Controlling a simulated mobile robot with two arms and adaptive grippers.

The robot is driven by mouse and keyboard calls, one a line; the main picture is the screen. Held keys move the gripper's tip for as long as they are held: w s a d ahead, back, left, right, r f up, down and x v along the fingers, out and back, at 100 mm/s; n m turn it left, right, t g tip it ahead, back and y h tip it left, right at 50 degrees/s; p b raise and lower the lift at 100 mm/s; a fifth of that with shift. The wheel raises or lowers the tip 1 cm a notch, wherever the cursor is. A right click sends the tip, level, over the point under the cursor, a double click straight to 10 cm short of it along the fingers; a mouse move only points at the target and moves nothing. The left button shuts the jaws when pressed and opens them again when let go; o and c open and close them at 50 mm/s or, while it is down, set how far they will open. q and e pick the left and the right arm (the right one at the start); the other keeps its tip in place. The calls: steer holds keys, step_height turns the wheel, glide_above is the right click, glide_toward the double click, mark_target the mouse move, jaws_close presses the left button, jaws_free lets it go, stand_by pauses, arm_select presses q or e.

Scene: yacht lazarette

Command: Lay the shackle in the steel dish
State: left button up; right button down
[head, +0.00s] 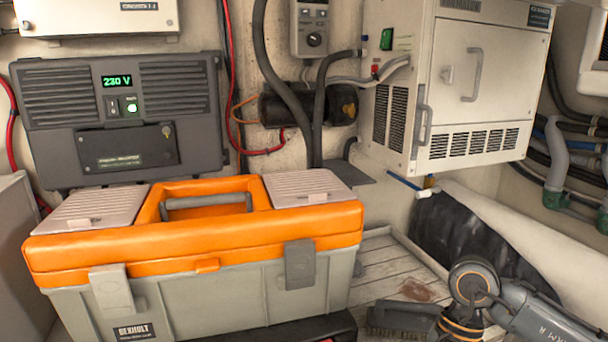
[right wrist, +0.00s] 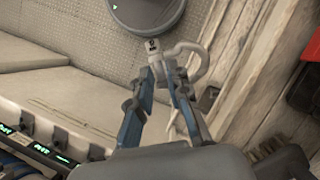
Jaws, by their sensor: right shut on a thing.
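The shackle (right wrist: 182,48) is a light grey metal bow with a pin end. It shows in the right wrist view at the fingertips of my right gripper (right wrist: 165,70), whose blue-sided fingers are shut on it. Its curved side sticks out to the right of the fingers. A round dark grey thing with a rim (right wrist: 148,14) lies beyond the fingertips, cut off by the top edge; I cannot tell whether it is the steel dish. The shackle does not show in the head view. My left gripper is in neither view.
An orange and grey toolbox (head: 205,235) fills the head view's left and middle. A dark inverter (head: 125,120) and a white cabinet (head: 455,90) are behind it. Pale planks (head: 385,265) show right of the toolbox. Something red (right wrist: 306,75) is at the wrist view's right edge.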

steer(key=n, duration=0.1)
steer(key=s+n+h, duration=0.1)
steer(key=n, duration=0.2)
steer(key=shift+s+a+f+g+h, duration=0.3)
steer(key=shift+a+f, duration=0.05)
steer(key=shift+a, duration=0.05)
steer(key=n, duration=0.1)
steer(key=n+h, duration=0.1)
steer(key=shift+s+f+n, duration=0.2)
steer(key=shift+s+n, duration=0.2)
